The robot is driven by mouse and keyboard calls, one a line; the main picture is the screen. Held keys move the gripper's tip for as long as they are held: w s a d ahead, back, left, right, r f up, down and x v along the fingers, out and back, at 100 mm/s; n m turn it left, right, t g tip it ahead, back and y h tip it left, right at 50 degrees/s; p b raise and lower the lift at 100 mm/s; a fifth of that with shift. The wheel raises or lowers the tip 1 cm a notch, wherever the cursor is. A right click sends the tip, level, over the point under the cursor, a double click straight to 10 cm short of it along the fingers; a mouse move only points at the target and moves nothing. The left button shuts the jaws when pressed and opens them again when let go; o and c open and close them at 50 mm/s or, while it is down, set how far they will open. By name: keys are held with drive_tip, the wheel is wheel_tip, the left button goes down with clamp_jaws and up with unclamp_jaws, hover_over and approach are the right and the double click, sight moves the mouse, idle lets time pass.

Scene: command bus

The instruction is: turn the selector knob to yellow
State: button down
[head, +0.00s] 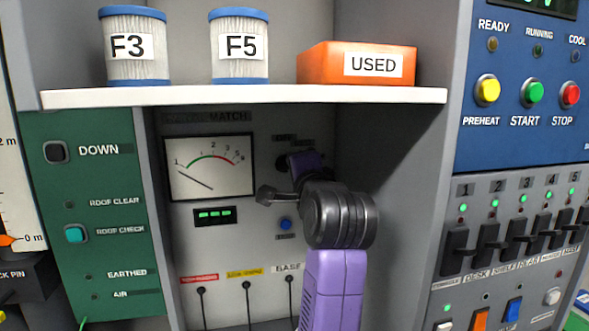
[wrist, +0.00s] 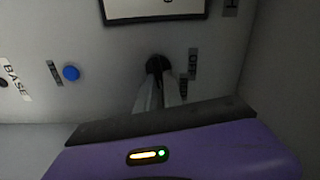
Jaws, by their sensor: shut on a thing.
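The selector knob (wrist: 156,64) is a small dark round knob on the grey panel in the wrist view. My gripper (wrist: 159,83) is shut on it, with both pale fingertips at its near side. Which way the knob points cannot be told, as the fingers cover part of it. A label beside it seems to read OFF (wrist: 193,63). In the head view, my arm and wrist hide most of the knob, and my gripper's fingertips cannot be made out. The small labels above it are blurred.
A meter (head: 210,168) and a green-lit display (head: 214,215) are left of my wrist. A blue button (head: 285,224) lies just below. Above, a white shelf (head: 240,96) holds two filters and an orange USED box (head: 355,63). A grey side wall (head: 400,180) stands close right.

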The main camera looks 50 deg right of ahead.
drive_tip(key=c, duration=1.5)
unclamp_jaws()
drive_tip(key=b+v, duration=0.1)
drive_tip(key=v, duration=0.6)
drive_tip(key=shift+s+a, duration=0.2)
drive_tip(key=shift+s, duration=0.15)
